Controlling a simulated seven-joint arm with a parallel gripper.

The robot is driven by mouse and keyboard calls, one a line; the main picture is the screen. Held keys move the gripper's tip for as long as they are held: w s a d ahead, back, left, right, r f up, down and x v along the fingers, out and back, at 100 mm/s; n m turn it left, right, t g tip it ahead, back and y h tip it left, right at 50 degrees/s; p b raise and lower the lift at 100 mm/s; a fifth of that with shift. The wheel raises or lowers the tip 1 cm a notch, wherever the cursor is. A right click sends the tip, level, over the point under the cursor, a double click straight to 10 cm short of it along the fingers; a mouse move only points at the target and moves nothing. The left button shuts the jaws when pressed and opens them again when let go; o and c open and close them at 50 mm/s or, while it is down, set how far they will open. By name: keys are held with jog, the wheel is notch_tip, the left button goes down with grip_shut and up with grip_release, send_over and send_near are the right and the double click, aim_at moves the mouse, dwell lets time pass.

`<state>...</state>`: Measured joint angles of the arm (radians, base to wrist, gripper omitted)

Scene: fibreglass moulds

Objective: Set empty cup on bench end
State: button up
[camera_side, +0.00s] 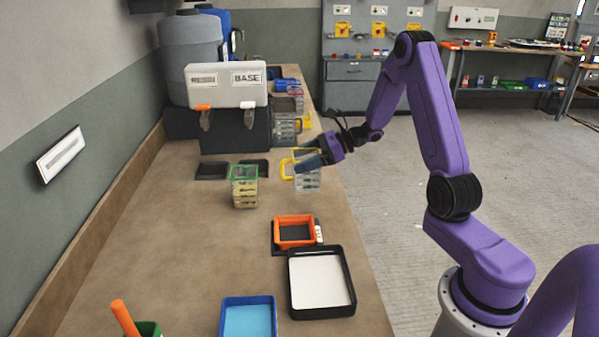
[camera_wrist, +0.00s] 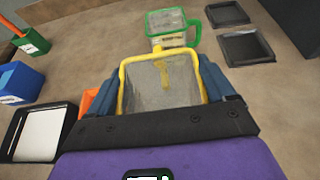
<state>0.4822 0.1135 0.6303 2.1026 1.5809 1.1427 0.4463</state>
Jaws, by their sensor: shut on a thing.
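My gripper (camera_side: 306,160) is shut on a clear cup with a yellow rim and yellow handle (camera_side: 308,183), over the right side of the bench (camera_side: 180,240). In the wrist view the yellow-rimmed cup (camera_wrist: 160,85) sits between my blue fingers (camera_wrist: 160,92). Its inside looks grey, with a yellow streak on the far wall; I see no clear fill. I cannot tell whether its base touches the bench. A green-rimmed cup (camera_side: 244,188) with yellowish contents stands to its left, and beyond it in the wrist view (camera_wrist: 170,30).
Dark pads (camera_side: 212,170) lie by the dispenser. An orange tray (camera_side: 294,218), a black tray with a white inside (camera_side: 345,255) and a blue tray (camera_side: 248,300) are in front.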

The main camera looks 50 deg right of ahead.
jog(key=shift+w+d+f, duration=0.2)
jog(key=shift+w+f, duration=0.65)
jog(key=shift+f, duration=1.65)
jog(key=shift+f, duration=0.15)
jog(key=o, duration=1.1)
jog(key=shift+c, duration=0.2)
